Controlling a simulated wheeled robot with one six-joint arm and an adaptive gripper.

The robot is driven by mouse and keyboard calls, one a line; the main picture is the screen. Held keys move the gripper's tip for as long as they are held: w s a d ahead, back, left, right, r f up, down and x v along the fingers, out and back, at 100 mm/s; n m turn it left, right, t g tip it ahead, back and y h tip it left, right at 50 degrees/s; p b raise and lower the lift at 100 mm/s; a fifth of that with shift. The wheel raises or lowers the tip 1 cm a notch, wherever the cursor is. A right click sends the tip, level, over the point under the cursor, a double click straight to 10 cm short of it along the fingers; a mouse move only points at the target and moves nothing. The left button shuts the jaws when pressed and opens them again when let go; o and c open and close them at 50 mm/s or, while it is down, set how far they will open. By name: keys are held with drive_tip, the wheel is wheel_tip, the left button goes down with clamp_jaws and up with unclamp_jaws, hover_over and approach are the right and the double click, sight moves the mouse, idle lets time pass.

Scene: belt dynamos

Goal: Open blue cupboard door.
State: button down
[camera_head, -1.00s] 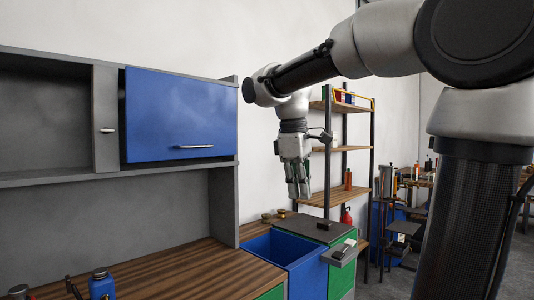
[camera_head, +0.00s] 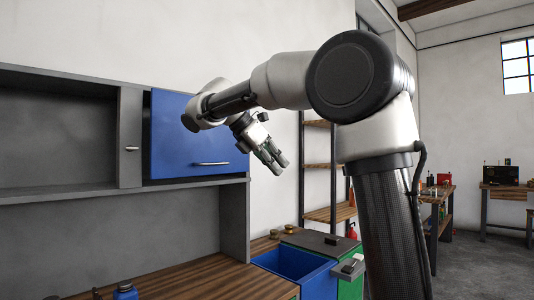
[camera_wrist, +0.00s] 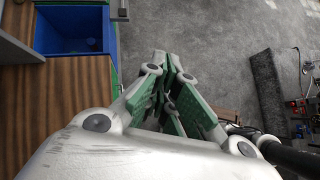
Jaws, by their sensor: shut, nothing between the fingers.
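The blue cupboard door (camera_head: 185,140) is in the upper part of the grey cabinet in the head view. Part of my arm covers the door's upper right corner. In the wrist view my gripper (camera_wrist: 173,70) shows its green-padded fingers drawn together above the floor. The door does not show in the wrist view.
A wooden worktop (camera_head: 205,280) runs below the cabinet, with an open blue drawer (camera_head: 292,262) to its right. The drawer also shows in the wrist view (camera_wrist: 70,20). A wooden shelf rack (camera_head: 318,165) stands behind my arm. Grey floor (camera_wrist: 220,50) lies under my gripper.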

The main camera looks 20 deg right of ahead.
drive_tip(key=shift+d+f, duration=0.3)
drive_tip(key=shift+d, duration=0.65)
drive_tip(key=shift+d+f, duration=0.25)
drive_tip(key=shift+d, duration=0.7)
drive_tip(key=shift+d+f, duration=0.3)
drive_tip(key=shift+d, duration=0.65)
drive_tip(key=shift+w, duration=0.1)
